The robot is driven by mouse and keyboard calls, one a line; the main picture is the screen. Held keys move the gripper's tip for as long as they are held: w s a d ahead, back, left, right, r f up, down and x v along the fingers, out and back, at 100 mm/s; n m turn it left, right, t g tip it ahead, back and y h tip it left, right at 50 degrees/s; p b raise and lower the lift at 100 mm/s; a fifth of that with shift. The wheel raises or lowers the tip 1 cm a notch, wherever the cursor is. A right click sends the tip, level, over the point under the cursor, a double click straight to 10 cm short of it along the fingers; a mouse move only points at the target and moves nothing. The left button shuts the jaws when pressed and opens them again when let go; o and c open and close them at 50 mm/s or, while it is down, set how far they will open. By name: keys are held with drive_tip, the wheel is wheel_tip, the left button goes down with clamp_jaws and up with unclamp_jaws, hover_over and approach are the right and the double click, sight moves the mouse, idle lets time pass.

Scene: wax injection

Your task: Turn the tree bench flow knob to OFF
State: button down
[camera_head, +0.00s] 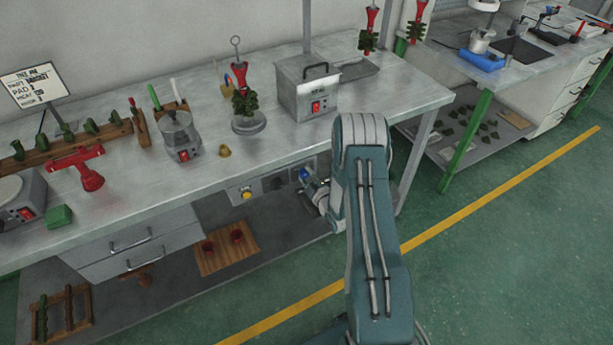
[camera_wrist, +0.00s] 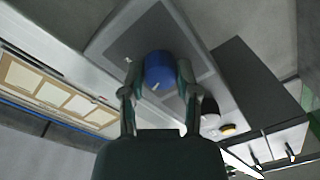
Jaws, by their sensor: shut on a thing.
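The flow knob is a round blue knob (camera_wrist: 159,66) on a grey panel plate (camera_wrist: 124,44); a small white mark shows near its lower edge. In the wrist view my gripper (camera_wrist: 159,77) has one finger on each side of the knob and is shut on it. In the head view the knob (camera_head: 304,175) is a small blue patch under the front edge of the tree bench (camera_head: 210,186), and my gripper (camera_head: 311,184) is partly hidden by my arm. I cannot read any OFF label.
A yellow button (camera_head: 247,195) is on the panel left of the knob. Two drawers (camera_head: 133,252) hang under the bench further left. A lower shelf (camera_head: 180,282) holds a wooden board (camera_head: 227,252). A bench leg (camera_head: 416,150) stands right of my arm. Green floor is open in front.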

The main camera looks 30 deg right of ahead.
drive_tip(key=n, duration=0.4)
drive_tip(key=shift+a+f+n, duration=0.1)
drive_tip(key=shift+a+n, duration=0.1)
drive_tip(key=shift+n, duration=0.1)
idle(0.3)
drive_tip(key=shift+c, duration=1.7)
unclamp_jaws()
drive_tip(key=shift+s+d, duration=0.1)
drive_tip(key=shift+s, duration=0.4)
drive_tip(key=s, duration=1)
drive_tip(key=shift+s+r, duration=0.25)
drive_tip(key=shift+s, duration=0.15)
drive_tip(key=shift+d, duration=0.1)
